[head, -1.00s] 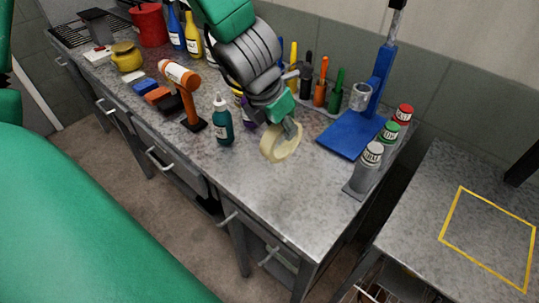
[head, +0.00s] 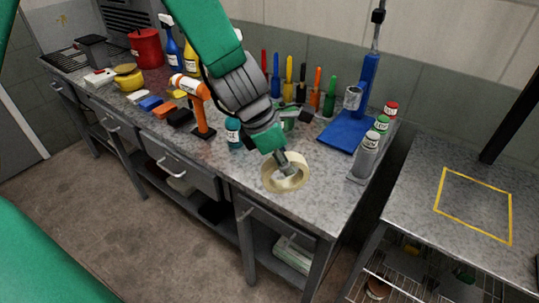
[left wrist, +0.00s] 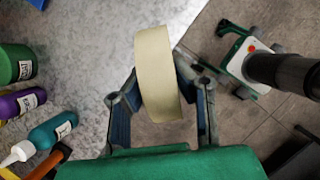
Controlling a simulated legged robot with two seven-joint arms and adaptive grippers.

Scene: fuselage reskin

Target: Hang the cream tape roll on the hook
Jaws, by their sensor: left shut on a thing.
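The cream tape roll (head: 285,186) is in my left gripper (head: 283,164), held by its rim over the front edge of the workbench. In the left wrist view the tape roll (left wrist: 158,75) stands edge-on between the two fingers of the left gripper (left wrist: 162,98), which are shut on it. The roll's open hole faces the head camera. I cannot make out the hook for certain in either view. My right gripper is not in view.
A side table (head: 410,211) with a yellow square is at right.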

